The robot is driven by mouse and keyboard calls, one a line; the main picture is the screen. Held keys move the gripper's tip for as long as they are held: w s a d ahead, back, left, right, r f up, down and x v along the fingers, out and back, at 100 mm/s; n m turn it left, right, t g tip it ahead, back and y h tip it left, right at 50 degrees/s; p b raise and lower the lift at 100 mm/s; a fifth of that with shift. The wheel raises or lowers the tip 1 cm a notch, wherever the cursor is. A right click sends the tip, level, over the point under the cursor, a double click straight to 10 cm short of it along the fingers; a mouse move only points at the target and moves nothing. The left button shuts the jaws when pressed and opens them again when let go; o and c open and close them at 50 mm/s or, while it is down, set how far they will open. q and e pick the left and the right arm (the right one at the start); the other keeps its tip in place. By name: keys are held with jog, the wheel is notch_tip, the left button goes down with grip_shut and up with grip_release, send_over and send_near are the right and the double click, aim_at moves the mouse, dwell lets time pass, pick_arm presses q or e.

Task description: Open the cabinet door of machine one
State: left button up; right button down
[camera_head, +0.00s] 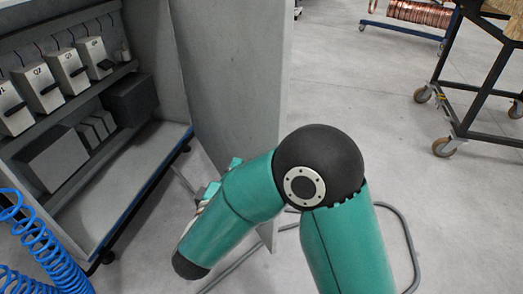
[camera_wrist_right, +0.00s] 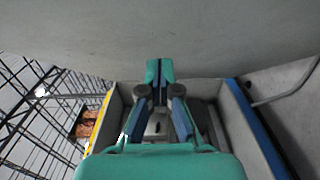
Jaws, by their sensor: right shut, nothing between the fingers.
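The grey cabinet (camera_head: 165,150) stands at the left of the head view, with its inside exposed. Its grey door (camera_head: 235,70) stands swung open, right of the interior, with its free edge toward the right. My right arm crosses in front of the door's lower part. My right gripper (camera_head: 233,164) is partly hidden behind my forearm, on the interior side of the door. In the wrist view its fingers (camera_wrist_right: 157,75) are shut with nothing between them, close to a broad grey surface. I cannot tell whether they touch it. My left gripper is out of view.
Several switch boxes (camera_head: 70,68) sit on the cabinet's upper rail. A blue coiled hose (camera_head: 40,250) hangs at lower left. A wheeled black frame (camera_head: 465,100) and a cart with copper coils (camera_head: 420,12) stand at right.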

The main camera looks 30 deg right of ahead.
aim_at(260, 143)
jog(key=d, duration=0.1)
jog(key=w+d, duration=0.1)
jog(key=d, duration=0.1)
jog(key=w+d, duration=0.1)
jog(key=d, duration=0.1)
jog(key=shift+w+d, duration=0.1)
jog(key=shift+d, duration=0.1)
jog(key=shift+d+b, duration=0.3)
jog(key=shift+d, duration=0.4)
